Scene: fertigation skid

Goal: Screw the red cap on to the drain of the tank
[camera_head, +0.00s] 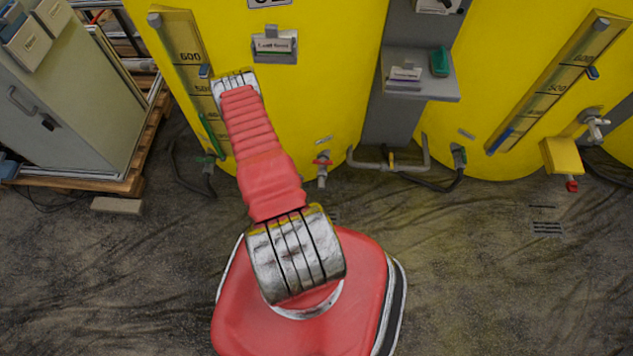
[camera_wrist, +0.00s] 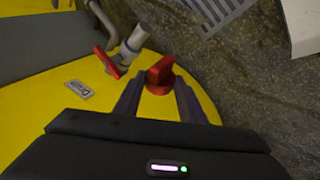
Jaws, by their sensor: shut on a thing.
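In the wrist view my gripper (camera_wrist: 158,91) is shut on the red cap (camera_wrist: 160,74), which sits between the two dark fingertips. The drain pipe (camera_wrist: 136,40), a grey metal stub with a red valve lever (camera_wrist: 110,62), is just left of the cap. The cap appears apart from the pipe; the depth between them is hard to judge. A "Drain" label (camera_wrist: 80,90) is on the yellow tank (camera_wrist: 45,115). In the head view the drain (camera_head: 322,172) sits low on the yellow tank (camera_head: 335,70). My arm hides the gripper and cap there.
A second yellow tank (camera_head: 520,60) stands at right, with a grey post and shelf (camera_head: 420,90) between the tanks. A hose (camera_head: 437,186) lies low by the tanks. A grey cabinet (camera_head: 75,100) on a pallet stands left. A floor grate (camera_wrist: 220,12) shows in the wrist view.

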